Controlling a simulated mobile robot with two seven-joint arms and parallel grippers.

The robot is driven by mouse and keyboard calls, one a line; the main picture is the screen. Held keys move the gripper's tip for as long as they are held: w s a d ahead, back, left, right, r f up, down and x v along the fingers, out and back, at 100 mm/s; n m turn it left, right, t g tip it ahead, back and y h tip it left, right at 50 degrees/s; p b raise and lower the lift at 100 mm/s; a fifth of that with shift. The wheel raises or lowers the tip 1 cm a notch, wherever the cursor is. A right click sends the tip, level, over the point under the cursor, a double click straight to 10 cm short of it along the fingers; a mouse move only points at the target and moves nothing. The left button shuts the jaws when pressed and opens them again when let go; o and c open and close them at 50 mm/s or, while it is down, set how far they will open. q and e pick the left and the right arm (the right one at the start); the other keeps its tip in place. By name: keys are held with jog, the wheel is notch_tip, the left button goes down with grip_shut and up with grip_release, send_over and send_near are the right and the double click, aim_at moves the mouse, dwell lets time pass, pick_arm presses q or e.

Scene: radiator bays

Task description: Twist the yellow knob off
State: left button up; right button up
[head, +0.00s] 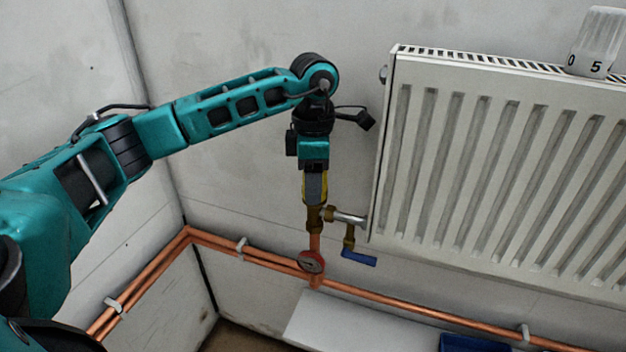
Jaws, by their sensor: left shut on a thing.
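The yellow knob (307,188) sits on top of the brass valve (314,219) at the lower left side of the radiator. My left gripper (315,183) comes down on it from above and is shut on it. The fingers cover much of the knob, so only its yellow edges show. The knob appears upright and in line with the valve; I cannot tell whether it is still threaded on. My right gripper is not in view.
The white radiator (500,170) stands just right of my left gripper, with a white numbered knob (594,45) on top. A blue tray (470,343) is at the bottom.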

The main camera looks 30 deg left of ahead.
pick_arm(q)
jog(key=shift+r, duration=0.3)
jog(key=shift+r+p, duration=2)
jog(key=shift+r, duration=0.4)
